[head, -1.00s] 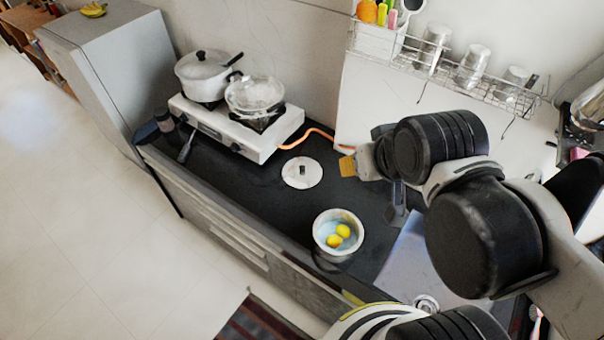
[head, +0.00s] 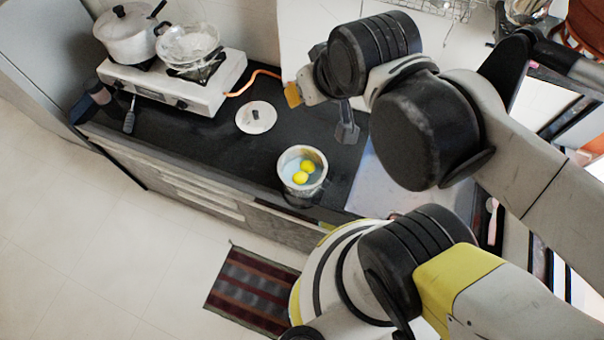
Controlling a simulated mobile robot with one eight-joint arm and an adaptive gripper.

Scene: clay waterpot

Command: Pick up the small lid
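The small lid (head: 256,117) is a flat white disc with a dark knob. It lies on the black countertop (head: 205,134), in front of the stove and behind the white bowl. My gripper (head: 347,132) shows as a dark shape at the end of my arm, to the right of the lid and apart from it. Its fingers are too small and partly hidden by my arm to tell whether they are open.
A white bowl (head: 290,182) with yellow fruit stands near the counter's front edge. A white stove (head: 180,92) bears a lidded pot (head: 128,40) and a clear pot (head: 187,45). An orange hose (head: 252,78) runs behind the lid. A sink area (head: 380,185) lies at right.

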